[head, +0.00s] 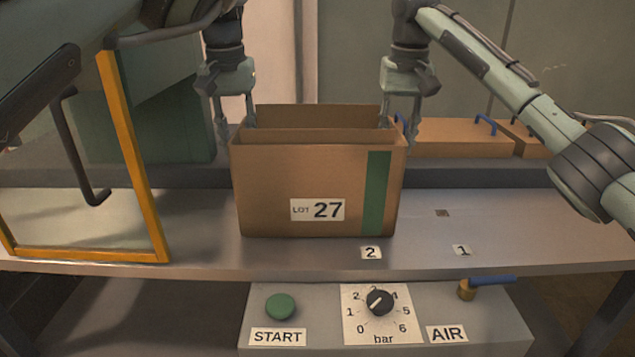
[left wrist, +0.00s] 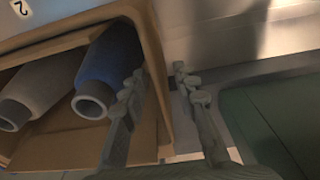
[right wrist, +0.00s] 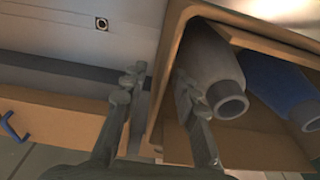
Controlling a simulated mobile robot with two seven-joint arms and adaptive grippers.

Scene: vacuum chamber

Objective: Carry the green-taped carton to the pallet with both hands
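The open carton (head: 300,190) with a green tape strip (head: 376,193) and a LOT 27 label stands upright on the grey bench. A grey bottle-like piece (left wrist: 45,88) and a blue one (left wrist: 110,58) lie inside it. My left gripper (head: 235,122) is open at the carton's left side; in the left wrist view its fingers (left wrist: 158,82) straddle the side wall, one inside and one outside. My right gripper (head: 401,125) is open and straddles the right wall likewise, as the right wrist view (right wrist: 156,82) shows. I cannot make out a pallet.
A yellow-framed glass door (head: 135,150) stands at the left. Brown boxes with blue handles (head: 460,137) are behind at right. A control box with a green START button (head: 281,306), bar dial (head: 380,302) and AIR valve (head: 467,289) is in front.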

